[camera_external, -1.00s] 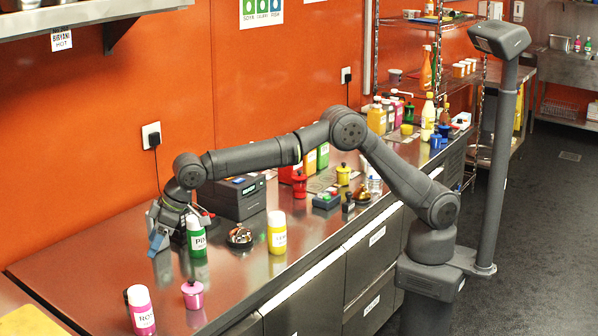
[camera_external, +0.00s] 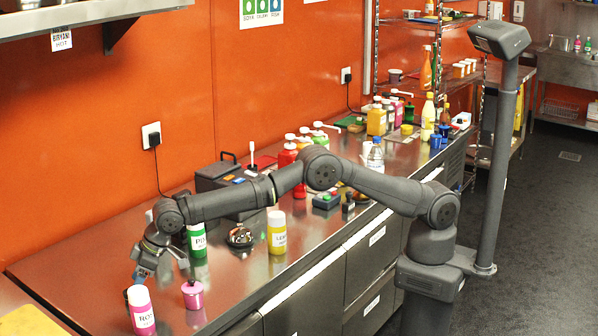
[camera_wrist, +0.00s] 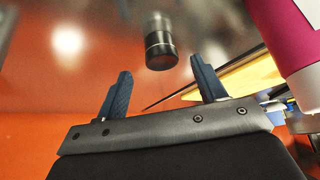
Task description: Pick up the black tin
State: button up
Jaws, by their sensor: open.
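The black tin (camera_wrist: 159,45) is a small dark cylinder with a lighter band, standing on the steel counter in the wrist view. It lies beyond my fingertips, roughly between their lines. My gripper (camera_wrist: 159,82) is open and empty, with its two blue fingers apart. In the external view my gripper (camera_external: 142,276) hangs low over the left part of the counter, just above and behind the pink bottle. Only a dark sliver of the tin (camera_external: 126,297) shows there, at the left edge of the pink bottle.
The pink bottle (camera_external: 142,316) stands close beside the tin; it also looms at right in the wrist view (camera_wrist: 285,35). A pink lidded pot (camera_external: 192,297), a green bottle (camera_external: 197,246), a bell (camera_external: 240,237) and a yellow bottle (camera_external: 277,238) stand to the right. Counter left of the tin is bare.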

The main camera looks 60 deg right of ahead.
jog(key=x, duration=0.4)
jog(key=shift+s+f, duration=0.1)
jog(key=shift+s, duration=0.1)
jog(key=c, duration=1.1)
